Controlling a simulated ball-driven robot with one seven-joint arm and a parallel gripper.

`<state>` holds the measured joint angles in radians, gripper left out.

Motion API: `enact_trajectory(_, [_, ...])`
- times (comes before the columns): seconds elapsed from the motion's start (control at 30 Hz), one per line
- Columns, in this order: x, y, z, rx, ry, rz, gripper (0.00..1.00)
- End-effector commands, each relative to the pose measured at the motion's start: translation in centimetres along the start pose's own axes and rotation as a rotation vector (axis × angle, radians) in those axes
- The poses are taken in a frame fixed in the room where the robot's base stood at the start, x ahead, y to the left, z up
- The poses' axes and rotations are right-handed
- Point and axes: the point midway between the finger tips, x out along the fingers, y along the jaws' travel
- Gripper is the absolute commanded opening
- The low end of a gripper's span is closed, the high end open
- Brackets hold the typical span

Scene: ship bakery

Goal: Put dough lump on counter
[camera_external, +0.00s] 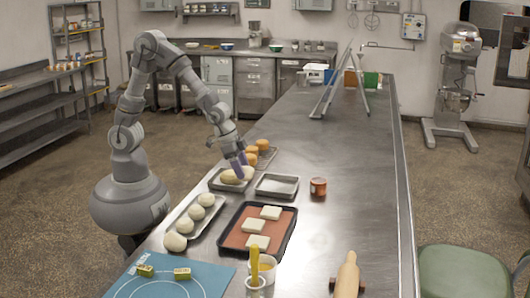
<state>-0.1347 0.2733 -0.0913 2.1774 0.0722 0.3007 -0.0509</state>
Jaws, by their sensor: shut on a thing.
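My gripper (241,171) is over the small grey tray at the left edge of the steel counter (335,185). It is shut on a pale dough lump (249,173), partly hidden by the fingers. I cannot tell whether this lump is clear of the tray. A longer pale lump (229,177) lies beside it in the tray (214,184). Nearer the camera, a narrow tray (206,217) holds several round dough lumps (195,213). Another round lump (175,242) sits at its near end; I cannot tell if it is on the tray or the counter.
A dark tray (232,242) holds white squares. Golden buns (251,157) are behind. A blue mat (190,278), yellow-handled tool (255,265) and rolling pin (347,275) are in front. Counter's right middle is clear.

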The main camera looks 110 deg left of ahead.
Motion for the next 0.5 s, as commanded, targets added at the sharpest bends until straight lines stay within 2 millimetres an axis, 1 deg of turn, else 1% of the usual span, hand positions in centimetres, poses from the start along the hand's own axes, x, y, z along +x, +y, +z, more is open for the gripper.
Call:
enact_trajectory(0.03, [-0.2,-1.7,-1.3,-0.029,0.002,-0.011,0.23])
enact_trajectory(0.07, [-0.3,-2.9,-2.1,-0.044,0.001,-0.019,0.23])
enact_trajectory(0.1, [-0.3,-4.5,-3.2,-0.067,0.001,-0.028,0.23])
enact_trajectory(0.17, [-0.5,-7.1,-4.6,-0.1,0.001,-0.041,0.23])
enact_trajectory(0.2, [-0.6,-8.8,-5.5,-0.119,0.001,-0.05,0.23])
enact_trajectory(0.3, [-0.9,-12.6,-7.0,-0.163,0.0,-0.067,0.23])
enact_trajectory(0.4, [-1.2,-15.4,-7.9,-0.192,0.0,-0.077,0.23])
enact_trajectory(0.5, [-1.4,-16.8,-8.3,-0.206,0.001,-0.082,0.23])
